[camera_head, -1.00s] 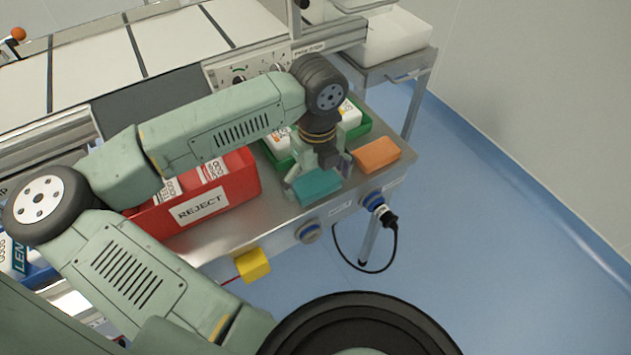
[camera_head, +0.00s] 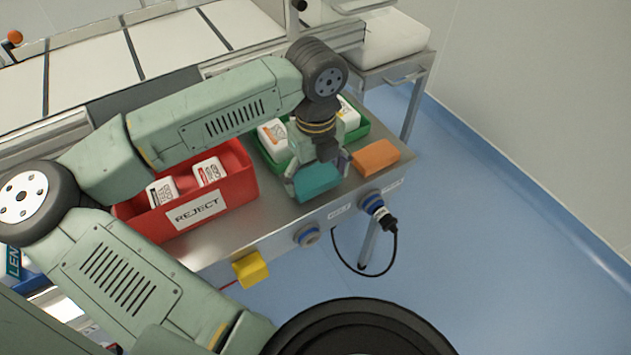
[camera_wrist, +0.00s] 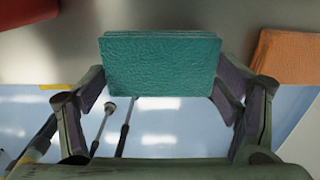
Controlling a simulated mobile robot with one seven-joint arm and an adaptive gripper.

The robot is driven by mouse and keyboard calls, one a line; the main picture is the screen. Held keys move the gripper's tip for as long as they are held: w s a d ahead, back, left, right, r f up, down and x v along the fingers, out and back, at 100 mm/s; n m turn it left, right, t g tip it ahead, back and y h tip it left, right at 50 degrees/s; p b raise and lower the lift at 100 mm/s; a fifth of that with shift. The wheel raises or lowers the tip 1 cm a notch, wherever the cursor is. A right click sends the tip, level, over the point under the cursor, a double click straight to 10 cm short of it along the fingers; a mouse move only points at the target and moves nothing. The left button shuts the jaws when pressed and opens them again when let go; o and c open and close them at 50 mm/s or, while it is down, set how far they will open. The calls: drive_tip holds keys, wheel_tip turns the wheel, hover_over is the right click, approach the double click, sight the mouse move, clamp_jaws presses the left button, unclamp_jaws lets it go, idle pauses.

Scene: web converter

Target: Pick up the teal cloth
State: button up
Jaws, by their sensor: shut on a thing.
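The teal cloth (camera_head: 318,183) is a thick folded block at the front edge of the steel bench, and it also shows large in the wrist view (camera_wrist: 160,65). My gripper (camera_head: 317,175) points down, with one finger against each side of the cloth. In the wrist view my gripper (camera_wrist: 161,82) is shut on it, the fingers touching its left and right ends. The cloth looks roughly level. Its underside is hidden, and any gap to the bench is too small to tell.
An orange cloth (camera_head: 376,157) lies close to the right on the bench. A green tray (camera_head: 358,131) with white packs stands behind. A red REJECT bin (camera_head: 235,213) with white packs is left. A yellow box (camera_head: 250,269) and a plugged black cable (camera_head: 394,245) are at the front.

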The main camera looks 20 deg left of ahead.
drive_tip(key=s+a+r+b, duration=0.1)
drive_tip(key=s+b, duration=0.1)
drive_tip(key=s, duration=0.6)
drive_tip(key=s+a+r+b, duration=0.1)
drive_tip(key=s+a+b, duration=0.1)
drive_tip(key=s, duration=0.5)
drive_tip(key=shift+s+a+r, duration=0.25)
drive_tip(key=shift+s, duration=0.1)
drive_tip(key=o, duration=0.5)
drive_tip(key=shift+c, duration=0.2)
drive_tip(key=c, duration=0.5)
